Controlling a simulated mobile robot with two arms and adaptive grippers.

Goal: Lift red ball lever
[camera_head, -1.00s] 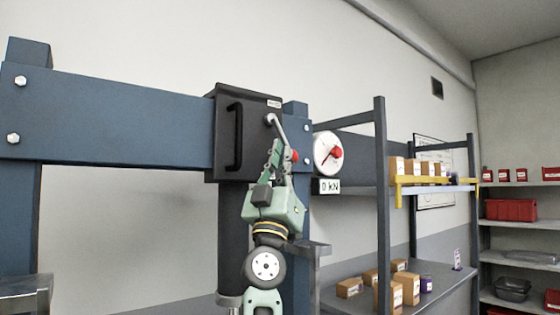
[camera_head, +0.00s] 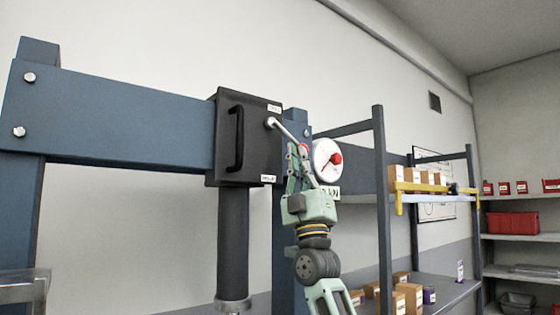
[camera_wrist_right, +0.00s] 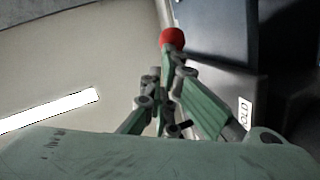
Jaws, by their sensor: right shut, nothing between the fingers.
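The lever (camera_head: 285,131) is a silver rod that slopes down to the right from its pivot on a dark box (camera_head: 256,150). Its red ball (camera_head: 303,148) is at the lower end, partly hidden by my right gripper (camera_head: 299,152). In the right wrist view the red ball (camera_wrist_right: 173,38) sits just beyond the fingertips (camera_wrist_right: 170,57). The fingers are shut with nothing between them, close below the ball; I cannot tell whether they touch it. My left gripper is not in view.
The box is on a blue press beam (camera_head: 120,118), above a dark cylinder (camera_head: 233,240). Shelves (camera_head: 430,200) with small boxes stand further right.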

